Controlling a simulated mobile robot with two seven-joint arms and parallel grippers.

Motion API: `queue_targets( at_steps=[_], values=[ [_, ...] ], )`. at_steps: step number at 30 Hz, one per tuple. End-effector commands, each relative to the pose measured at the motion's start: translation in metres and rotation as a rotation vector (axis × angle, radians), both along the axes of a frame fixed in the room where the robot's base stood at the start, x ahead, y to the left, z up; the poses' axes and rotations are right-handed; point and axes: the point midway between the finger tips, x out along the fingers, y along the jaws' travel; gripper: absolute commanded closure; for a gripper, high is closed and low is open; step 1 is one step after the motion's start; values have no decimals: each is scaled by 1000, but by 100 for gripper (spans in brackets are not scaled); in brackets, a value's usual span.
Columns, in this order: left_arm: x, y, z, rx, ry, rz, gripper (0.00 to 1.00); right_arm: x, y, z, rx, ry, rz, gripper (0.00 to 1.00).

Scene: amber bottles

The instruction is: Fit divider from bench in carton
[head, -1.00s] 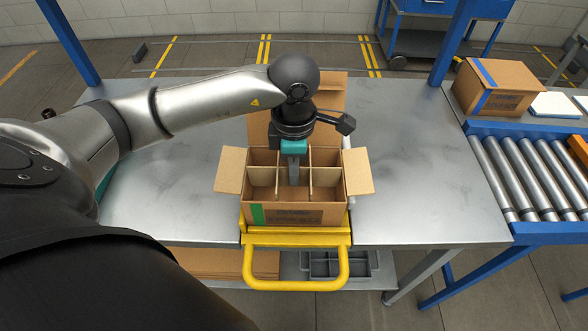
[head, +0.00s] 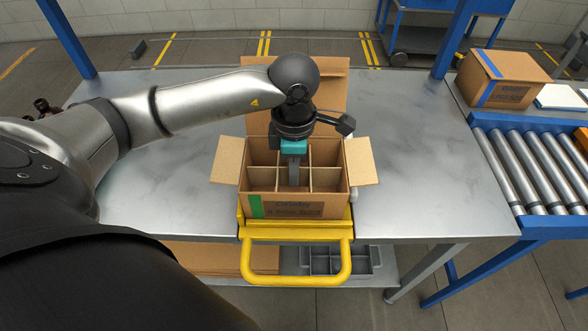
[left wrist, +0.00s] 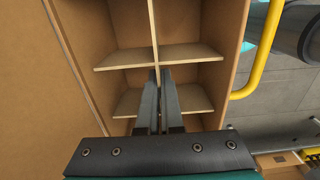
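The open brown carton (head: 300,205) stands at the front middle of the bench, with a green strip on its front and its flaps folded out. The cardboard divider (head: 320,167) is inside the carton, upright, its crossing panels forming several cells. My left gripper (head: 293,180) points straight down into the carton. In the left wrist view its fingers (left wrist: 160,100) lie close on either side of the divider's middle panel (left wrist: 155,30) and appear shut on it. Whether the divider touches the carton's floor is hidden. My right gripper is out of view.
A yellow frame with a handle (head: 297,280) holds the carton's front at the bench edge. The metal bench (head: 420,165) is clear on both sides. A roller conveyor (head: 530,170) with a taped box (head: 500,80) stands at right. A grey tray (head: 340,262) lies below.

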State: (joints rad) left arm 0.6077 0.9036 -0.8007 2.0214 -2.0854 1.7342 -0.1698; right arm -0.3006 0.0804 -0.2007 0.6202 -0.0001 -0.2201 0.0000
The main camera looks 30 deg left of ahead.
Motion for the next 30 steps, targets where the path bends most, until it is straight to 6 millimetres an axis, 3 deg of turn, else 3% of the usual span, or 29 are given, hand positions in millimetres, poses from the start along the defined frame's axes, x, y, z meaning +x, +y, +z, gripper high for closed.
queue_targets(
  at_steps=[21, 30],
  values=[
    [0, 0, -23, 1, -1, 1, 100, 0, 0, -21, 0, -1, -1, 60],
    [0, 0, -24, 1, -1, 1, 100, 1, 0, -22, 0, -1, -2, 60]
  ],
)
